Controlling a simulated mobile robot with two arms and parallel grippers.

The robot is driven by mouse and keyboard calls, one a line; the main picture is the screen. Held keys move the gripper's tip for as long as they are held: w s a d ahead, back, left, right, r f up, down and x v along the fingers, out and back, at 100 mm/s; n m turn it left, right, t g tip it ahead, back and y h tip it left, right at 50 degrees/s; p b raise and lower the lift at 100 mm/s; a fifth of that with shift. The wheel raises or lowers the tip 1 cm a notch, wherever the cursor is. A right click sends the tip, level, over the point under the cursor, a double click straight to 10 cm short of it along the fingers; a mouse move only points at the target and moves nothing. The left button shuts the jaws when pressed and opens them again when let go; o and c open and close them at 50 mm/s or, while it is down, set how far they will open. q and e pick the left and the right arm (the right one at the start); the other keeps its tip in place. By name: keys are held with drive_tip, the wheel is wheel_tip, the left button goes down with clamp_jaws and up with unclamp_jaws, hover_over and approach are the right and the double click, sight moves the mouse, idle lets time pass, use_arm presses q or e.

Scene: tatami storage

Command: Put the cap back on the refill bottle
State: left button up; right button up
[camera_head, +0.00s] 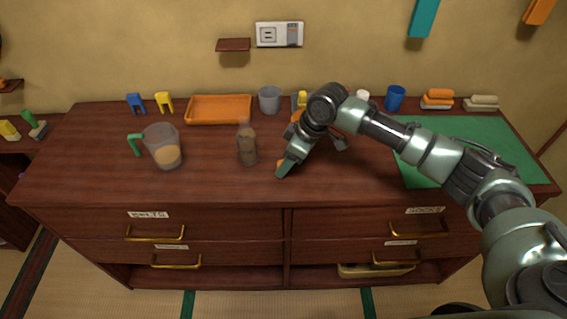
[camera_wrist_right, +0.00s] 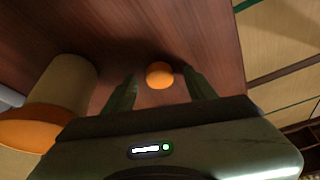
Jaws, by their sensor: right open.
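The refill bottle (camera_head: 247,145), clear with brownish contents, stands upright on the dresser top in the head view. No cap can be made out on its faint top. A small round orange cap (camera_wrist_right: 159,75) lies on the wood and shows as a sliver in the head view (camera_head: 280,164), right of the bottle. My right gripper (camera_head: 286,167) is low over the top, open, its fingertips on either side of the cap in the wrist view (camera_wrist_right: 161,82). One finger partly hides the cap in the head view. My left gripper is not in view.
A pitcher (camera_head: 161,147) with a green handle stands left of the bottle. An orange tray (camera_head: 219,97) and grey cup (camera_head: 270,99) are behind. A tan cylinder with an orange end (camera_wrist_right: 65,85) is beside my gripper. A green mat (camera_head: 460,150) lies right.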

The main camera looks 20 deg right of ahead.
drive_tip(key=shift+f, duration=0.2)
clamp_jaws()
drive_tip(key=shift+r, duration=0.1)
wheel_tip(320, 180, up, 20)
drive_tip(key=b, duration=0.1)
idle(0.6)
